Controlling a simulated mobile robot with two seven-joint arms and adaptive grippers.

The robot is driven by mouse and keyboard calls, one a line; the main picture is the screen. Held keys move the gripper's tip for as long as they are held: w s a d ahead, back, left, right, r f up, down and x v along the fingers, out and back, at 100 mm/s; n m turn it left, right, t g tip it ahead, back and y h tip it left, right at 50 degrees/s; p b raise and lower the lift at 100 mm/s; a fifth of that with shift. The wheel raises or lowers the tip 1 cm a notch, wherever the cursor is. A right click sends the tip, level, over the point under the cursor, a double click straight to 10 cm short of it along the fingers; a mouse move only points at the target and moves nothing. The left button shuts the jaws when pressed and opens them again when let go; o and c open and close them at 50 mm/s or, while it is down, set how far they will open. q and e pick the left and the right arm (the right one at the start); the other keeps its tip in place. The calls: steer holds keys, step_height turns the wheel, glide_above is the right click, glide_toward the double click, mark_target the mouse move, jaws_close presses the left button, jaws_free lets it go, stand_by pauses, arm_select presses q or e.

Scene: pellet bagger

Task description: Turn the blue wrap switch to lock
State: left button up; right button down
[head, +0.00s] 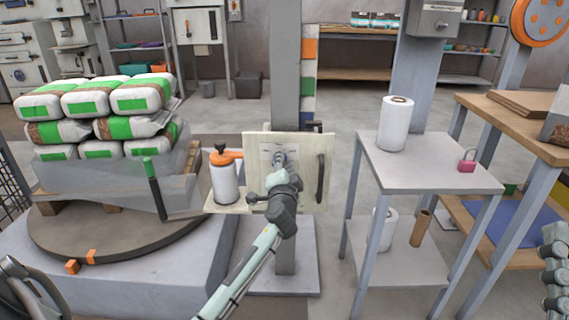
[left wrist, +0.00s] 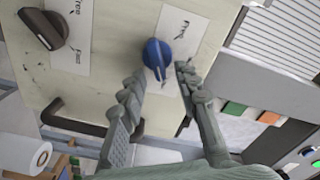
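The blue wrap switch (left wrist: 157,54) is a round knob with a raised ridge on a cream panel (left wrist: 110,75). A white label (left wrist: 181,30) reading "Free" is beside it; the label's other end is hidden behind my gripper. My left gripper (left wrist: 160,79) is open, its fingertips on either side of the knob's near edge; I cannot tell whether they touch it. In the head view, my left gripper (head: 281,166) is in front of the panel (head: 310,148) and hides most of the switch. My right gripper is outside both views; only part of that arm shows.
A dark brown knob (left wrist: 45,29) and a dark bar handle (left wrist: 76,122) are on the same panel. An orange-topped white bottle (head: 224,182) stands left of the panel. Wrapped bags (head: 90,105) are stacked further left. A grey side table (head: 425,167) stands right.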

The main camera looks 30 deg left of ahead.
arm_select(q)
steer(key=shift+s+d, duration=0.1)
steer(key=v, duration=1.1)
steer(key=shift+s, duration=0.4)
steer(key=shift+d, duration=0.15)
